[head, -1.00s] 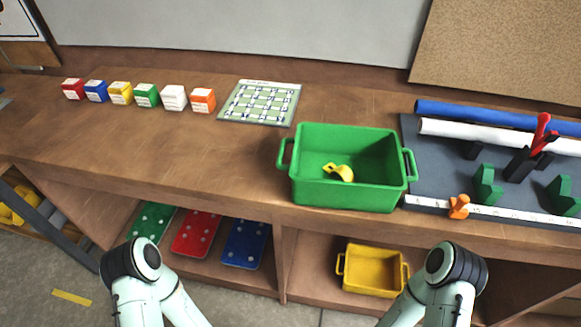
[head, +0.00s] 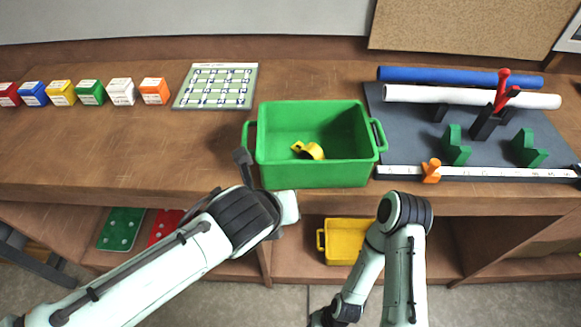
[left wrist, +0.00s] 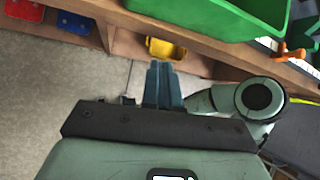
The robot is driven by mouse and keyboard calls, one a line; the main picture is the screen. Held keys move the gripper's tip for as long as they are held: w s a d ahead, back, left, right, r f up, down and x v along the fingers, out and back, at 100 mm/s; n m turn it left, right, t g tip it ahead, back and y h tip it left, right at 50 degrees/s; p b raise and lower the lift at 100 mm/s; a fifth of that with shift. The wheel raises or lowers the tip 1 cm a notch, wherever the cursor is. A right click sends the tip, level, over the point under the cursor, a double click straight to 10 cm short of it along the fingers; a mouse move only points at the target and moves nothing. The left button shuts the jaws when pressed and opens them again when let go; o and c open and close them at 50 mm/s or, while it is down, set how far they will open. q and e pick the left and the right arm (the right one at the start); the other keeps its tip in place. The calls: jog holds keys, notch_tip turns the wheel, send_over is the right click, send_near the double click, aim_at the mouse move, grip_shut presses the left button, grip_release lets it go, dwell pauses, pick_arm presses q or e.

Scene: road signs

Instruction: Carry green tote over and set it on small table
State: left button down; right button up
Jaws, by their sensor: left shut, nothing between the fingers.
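The green tote (head: 315,174) stands upright on the wooden workbench near its front edge, with a yellow object (head: 309,150) inside. Its side also shows at the top of the left wrist view (left wrist: 215,20). My left gripper (head: 243,157) is beside the tote's left handle in the head view; whether it touches the handle cannot be told. In the left wrist view its fingers (left wrist: 162,84) are together, with nothing between them. My right arm bends down in front of the bench. Its dark end (head: 320,318) is cut by the bottom edge. No small table shows.
A grey board (head: 408,125) with rolls, green blocks and an orange piece lies right of the tote. A patterned sheet (head: 216,86) and several coloured boxes (head: 91,91) lie left. A yellow bin (head: 340,242) sits on the lower shelf.

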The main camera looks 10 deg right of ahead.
pick_arm(q)
notch_tip(320, 180, up, 8)
jog(key=s+a+m+t, duration=0.1)
jog(key=s+m+t, duration=0.1)
jog(key=m, duration=0.2)
send_near(293, 165)
jog(key=x, duration=0.5)
jog(key=shift+s+a+f+b, duration=0.1)
jog(key=shift+s+f+b, duration=0.15)
jog(key=shift+f+b, duration=0.05)
jog(key=shift+w+d, duration=0.25)
jog(key=shift+w, duration=0.3)
pick_arm(e)
jog(key=shift+s+f, duration=0.1)
jog(key=shift+f, duration=0.25)
pick_arm(q)
jog(key=w+p, duration=0.1)
jog(key=w+d+p, duration=0.1)
jog(key=w+p, duration=0.1)
jog(key=shift+w+d+p, duration=0.2)
jog(key=shift+d+p, duration=0.2)
pick_arm(e)
jog(key=w+r, duration=0.1)
jog(key=r, duration=0.2)
jog(key=w+r, duration=0.1)
jog(key=shift+w+r, duration=0.3)
jog(key=shift+w, duration=0.05)
